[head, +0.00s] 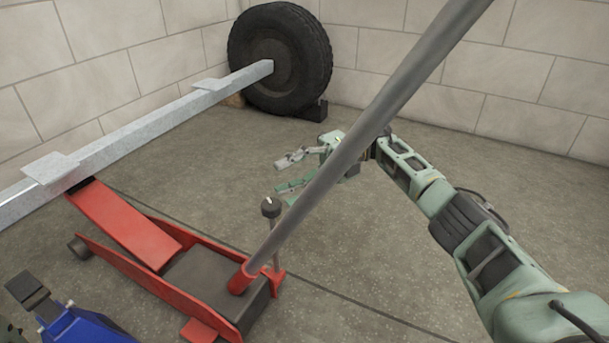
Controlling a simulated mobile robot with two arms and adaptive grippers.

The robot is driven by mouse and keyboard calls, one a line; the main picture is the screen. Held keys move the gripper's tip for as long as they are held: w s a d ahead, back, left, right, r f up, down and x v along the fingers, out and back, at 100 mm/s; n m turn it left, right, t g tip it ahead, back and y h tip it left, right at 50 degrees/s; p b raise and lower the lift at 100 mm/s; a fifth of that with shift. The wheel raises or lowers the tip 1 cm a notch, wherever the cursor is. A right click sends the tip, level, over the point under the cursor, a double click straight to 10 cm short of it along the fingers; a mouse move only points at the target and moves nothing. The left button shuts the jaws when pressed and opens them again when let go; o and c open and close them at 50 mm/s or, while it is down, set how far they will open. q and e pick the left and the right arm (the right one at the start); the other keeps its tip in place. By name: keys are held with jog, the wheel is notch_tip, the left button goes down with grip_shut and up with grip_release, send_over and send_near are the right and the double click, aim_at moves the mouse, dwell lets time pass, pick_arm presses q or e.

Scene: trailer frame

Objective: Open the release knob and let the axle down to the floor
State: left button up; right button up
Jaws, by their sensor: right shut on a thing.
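The red floor jack (134,226) stands under the grey metal axle beam (130,140), its lifting arm raised to the beam at left. The dark release knob (270,207) tops a thin rod beside the foot of the long grey jack handle (372,112). My right gripper (279,176) is behind the handle, its tips pointing left, above and a little right of the knob in the picture. A gap shows between its fingers. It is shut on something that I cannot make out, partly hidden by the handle. My left gripper does not show.
A black tyre (281,60) sits at the beam's far end by the block wall, with a dark block (312,110) beside it. A blue object with a black top (75,322) is cut off at lower left. The floor (380,235) at right is clear.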

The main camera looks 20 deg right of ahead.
jog(key=shift+d+r, duration=0.15)
jog(key=shift+d, duration=0.2)
jog(key=shift+c, duration=0.3)
jog(key=shift+w+d+f, duration=0.1)
jog(key=shift+d+f, duration=0.1)
jog(key=shift+d, duration=0.5)
jog(key=shift+w+d+f, duration=0.1)
jog(key=shift+d+f, duration=0.1)
jog(key=shift+d, duration=0.45)
